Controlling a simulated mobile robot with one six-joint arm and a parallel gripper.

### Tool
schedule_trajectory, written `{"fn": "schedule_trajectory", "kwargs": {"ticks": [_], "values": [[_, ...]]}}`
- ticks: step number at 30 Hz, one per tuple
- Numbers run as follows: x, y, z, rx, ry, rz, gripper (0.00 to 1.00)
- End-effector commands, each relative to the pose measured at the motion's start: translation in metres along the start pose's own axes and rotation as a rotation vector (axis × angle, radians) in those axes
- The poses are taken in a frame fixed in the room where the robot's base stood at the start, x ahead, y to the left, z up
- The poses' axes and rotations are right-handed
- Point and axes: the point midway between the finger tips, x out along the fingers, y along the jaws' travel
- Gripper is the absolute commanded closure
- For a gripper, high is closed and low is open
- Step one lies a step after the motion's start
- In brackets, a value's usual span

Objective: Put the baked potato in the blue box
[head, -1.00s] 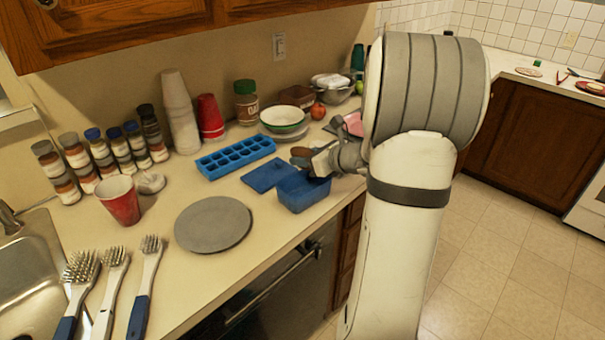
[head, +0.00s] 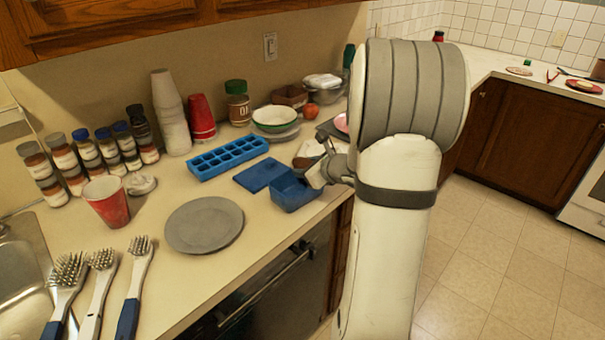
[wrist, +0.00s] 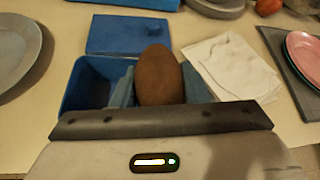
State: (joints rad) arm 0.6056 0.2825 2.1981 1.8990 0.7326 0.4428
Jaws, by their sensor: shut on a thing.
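The brown baked potato (wrist: 159,76) is held between my gripper's two fingers in the wrist view. In the head view the potato (head: 303,162) shows as a small brown shape above the box's back edge. My gripper (wrist: 160,82) is shut on it. The open blue box (wrist: 75,88) lies beneath and to the left of the potato in the wrist view, its right part hidden by the gripper and potato. In the head view my gripper (head: 311,170) is over the right part of the blue box (head: 290,198). Whether the potato is inside the rim is unclear.
A blue lid (head: 260,175) lies beside the box, with a blue ice tray (head: 228,157) behind it. A grey plate (head: 204,224) is to the left. A white cloth (wrist: 228,67) and a pink plate (wrist: 305,50) are to the right in the wrist view.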

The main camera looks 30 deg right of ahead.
Motion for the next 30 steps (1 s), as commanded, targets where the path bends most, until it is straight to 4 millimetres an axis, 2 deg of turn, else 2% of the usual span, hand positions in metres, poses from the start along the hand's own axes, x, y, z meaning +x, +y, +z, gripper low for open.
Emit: {"fn": "schedule_trajectory", "kwargs": {"ticks": [3, 26, 27, 30], "values": [[0.006, 0.003, -0.011, 0.001, 0.0, -0.001, 0.9], [0.011, 0.006, -0.021, -0.001, -0.001, -0.001, 0.9], [0.011, 0.005, -0.02, 0.0, 0.0, -0.001, 0.56], [0.011, 0.005, -0.02, 0.0, 0.0, -0.001, 0.48]]}}
